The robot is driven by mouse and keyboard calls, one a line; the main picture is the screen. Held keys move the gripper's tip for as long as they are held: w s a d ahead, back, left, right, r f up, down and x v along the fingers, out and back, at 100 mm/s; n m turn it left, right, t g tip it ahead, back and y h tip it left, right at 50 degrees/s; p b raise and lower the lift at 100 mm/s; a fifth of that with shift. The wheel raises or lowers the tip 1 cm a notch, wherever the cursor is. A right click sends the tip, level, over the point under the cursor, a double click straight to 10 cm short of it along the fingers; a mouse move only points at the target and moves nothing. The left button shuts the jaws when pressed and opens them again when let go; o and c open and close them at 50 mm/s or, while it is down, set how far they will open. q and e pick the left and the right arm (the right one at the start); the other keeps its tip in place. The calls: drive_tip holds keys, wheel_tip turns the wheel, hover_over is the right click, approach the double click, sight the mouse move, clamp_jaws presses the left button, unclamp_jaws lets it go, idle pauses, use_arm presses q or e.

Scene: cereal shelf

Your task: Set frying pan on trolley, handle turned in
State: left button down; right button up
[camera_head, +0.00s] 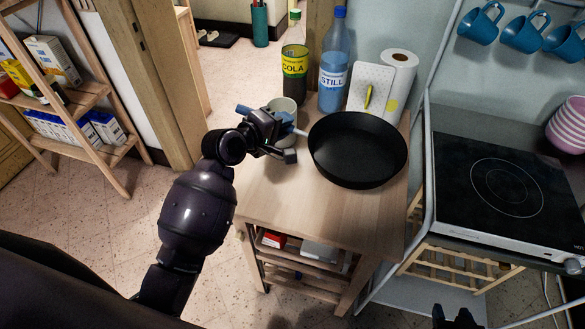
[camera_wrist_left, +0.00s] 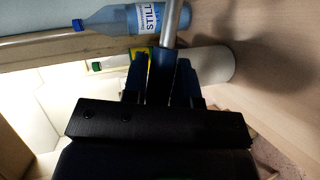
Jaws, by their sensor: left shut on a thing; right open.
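The black frying pan (camera_head: 357,150) is over the wooden top of the trolley (camera_head: 285,195), at its right side. I cannot tell whether its base touches the wood. Its handle points left, across the trolley top. The pan's bowl is out of the wrist view. My right gripper (camera_head: 455,318) is open at the bottom edge of the head view, partly cut off and away from the pan.
A cola bottle (camera_head: 294,75), water bottle (camera_head: 334,62), pale mug (camera_head: 285,106), white board (camera_head: 369,88) and paper roll (camera_head: 399,75) crowd the trolley's back. The hob (camera_head: 505,190) stands to the right. The trolley's front is clear.

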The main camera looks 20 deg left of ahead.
use_arm(q)
wheel_tip(320, 180, down, 10)
drive_tip(key=shift+b, duration=0.8)
wheel_tip(320, 180, down, 4)
drive_tip(key=shift+r+b, duration=0.1)
drive_tip(key=shift+b, duration=0.45)
drive_tip(key=shift+f, duration=0.2)
use_arm(e)
wheel_tip(320, 180, down, 3)
drive_tip(key=shift+s, duration=0.15)
